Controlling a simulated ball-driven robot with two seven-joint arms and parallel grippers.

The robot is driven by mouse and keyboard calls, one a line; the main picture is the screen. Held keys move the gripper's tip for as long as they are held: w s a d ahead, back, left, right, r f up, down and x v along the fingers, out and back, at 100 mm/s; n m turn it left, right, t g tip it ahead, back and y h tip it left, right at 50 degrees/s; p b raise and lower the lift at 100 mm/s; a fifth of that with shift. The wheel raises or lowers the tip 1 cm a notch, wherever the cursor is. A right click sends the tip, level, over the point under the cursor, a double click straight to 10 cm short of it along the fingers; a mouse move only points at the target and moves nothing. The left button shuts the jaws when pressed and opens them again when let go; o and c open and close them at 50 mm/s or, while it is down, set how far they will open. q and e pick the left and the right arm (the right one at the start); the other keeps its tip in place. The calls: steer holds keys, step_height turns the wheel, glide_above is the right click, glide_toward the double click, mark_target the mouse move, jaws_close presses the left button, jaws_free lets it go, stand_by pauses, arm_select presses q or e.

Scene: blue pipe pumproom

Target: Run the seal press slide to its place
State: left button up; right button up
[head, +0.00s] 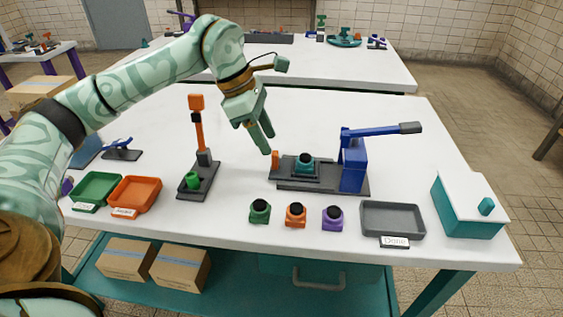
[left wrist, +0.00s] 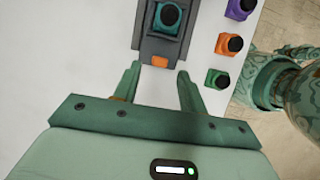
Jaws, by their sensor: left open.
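The seal press is a blue post with a long lever (head: 382,131) on a dark grey base (head: 320,185). Its grey slide (head: 290,168) sits toward the left end of the base, left of the blue post, and carries a teal, black-topped part (head: 305,164). An orange handle (head: 275,160) stands at the slide's left end. My left gripper (head: 268,143) is open and empty just above the handle. In the left wrist view the handle (left wrist: 160,62) shows between the two fingertips, with no visible grip. My right gripper is not in view.
Green (head: 260,210), orange (head: 296,214) and purple (head: 332,217) black-topped pieces stand along the front. A grey tray (head: 393,218) and teal-and-white box (head: 468,205) are at right. An orange upright stand (head: 198,150) is left of the press. Clear table lies behind the press.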

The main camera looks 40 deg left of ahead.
mark_target(276, 152)
arm_select(q)
steer(key=b+x, duration=0.2)
steer(key=x, duration=0.3)
steer(key=shift+w+d+f, duration=0.1)
steer(key=shift+w+f, duration=0.05)
steer(key=shift+f, duration=0.15)
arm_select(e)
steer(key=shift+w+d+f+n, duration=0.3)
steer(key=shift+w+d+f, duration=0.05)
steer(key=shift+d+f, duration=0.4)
arm_select(q)
steer(key=shift+r, duration=0.1)
